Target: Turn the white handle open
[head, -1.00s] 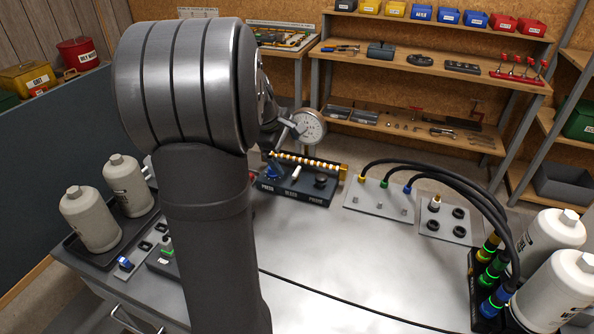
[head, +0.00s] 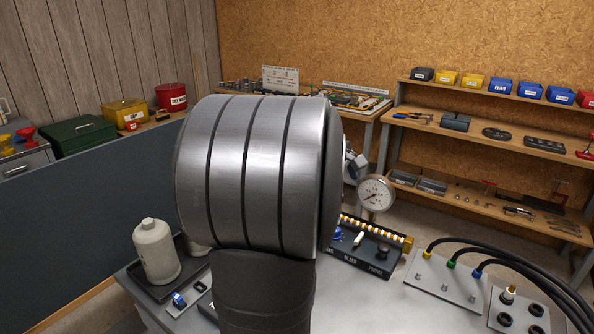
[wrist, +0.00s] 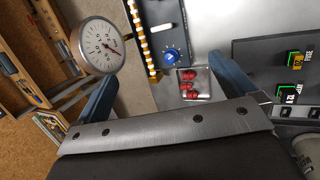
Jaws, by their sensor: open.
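The white handle (head: 359,239) is a short, slanted lever on a dark block (head: 368,257) with lettering along its front, between a blue knob (head: 337,234) and a black knob (head: 382,250). In the wrist view the white handle (wrist: 161,28) lies beyond the fingertips, near the top edge, with the blue knob (wrist: 172,55) closer. My gripper (wrist: 162,72) is open, its two blue fingers wide apart with nothing between them touching either.
A round dial gauge (head: 376,194) stands behind the block; it is close to the left finger in the wrist view. A small tray (wrist: 183,93) with red pieces sits near the right finger. A plate with cables (head: 447,282) is right of the block.

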